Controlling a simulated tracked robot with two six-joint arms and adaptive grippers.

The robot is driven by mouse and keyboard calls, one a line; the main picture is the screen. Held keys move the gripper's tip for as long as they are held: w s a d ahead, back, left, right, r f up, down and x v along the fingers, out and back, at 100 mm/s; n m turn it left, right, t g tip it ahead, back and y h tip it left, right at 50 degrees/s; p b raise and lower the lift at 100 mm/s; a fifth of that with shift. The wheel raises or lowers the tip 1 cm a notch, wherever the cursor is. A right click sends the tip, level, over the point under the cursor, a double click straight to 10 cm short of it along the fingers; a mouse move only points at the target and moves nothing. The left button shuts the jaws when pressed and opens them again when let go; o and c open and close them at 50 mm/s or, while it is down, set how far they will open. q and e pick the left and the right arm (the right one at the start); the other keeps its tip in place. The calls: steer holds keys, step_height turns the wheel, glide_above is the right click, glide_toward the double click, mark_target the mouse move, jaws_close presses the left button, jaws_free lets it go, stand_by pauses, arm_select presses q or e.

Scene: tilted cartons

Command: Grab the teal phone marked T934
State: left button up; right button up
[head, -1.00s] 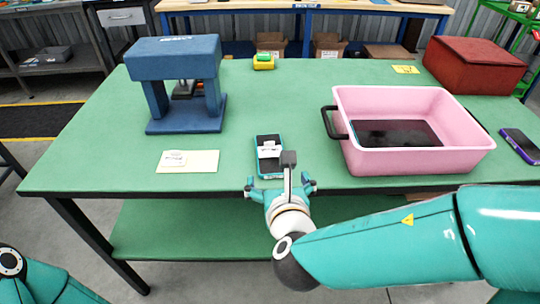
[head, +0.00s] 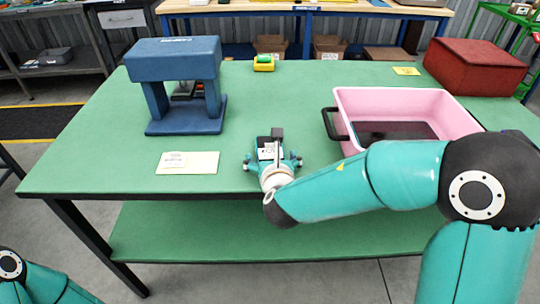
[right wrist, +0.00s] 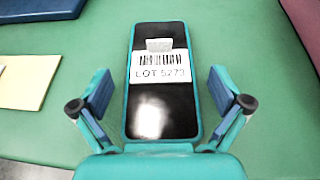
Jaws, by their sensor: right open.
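A teal-edged phone (right wrist: 160,112) with a dark screen lies on the green table, long side pointing away from me. Its white label reads LOT 5273 in the right wrist view; I see no T934 on it. In the head view the phone (head: 263,141) is partly covered by my right gripper (head: 272,162). In the right wrist view my right gripper (right wrist: 161,93) is open, one finger on each side of the phone, with a gap on both sides. My left gripper is out of view; only part of that arm shows at lower left.
A pink bin (head: 457,108) with a dark flat device (head: 395,130) inside stands right of the phone. A blue press-like stand (head: 175,60), a yellow card (head: 203,162) and a red box (head: 474,65) are on the table. A small yellow-green object (head: 264,64) lies at the back.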

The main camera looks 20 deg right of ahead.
steer(key=shift+w, duration=0.1)
steer(key=shift+c, duration=0.3)
steer(key=c, duration=1.2)
steer(key=shift+r, duration=0.1)
steer(key=shift+c, duration=0.2)
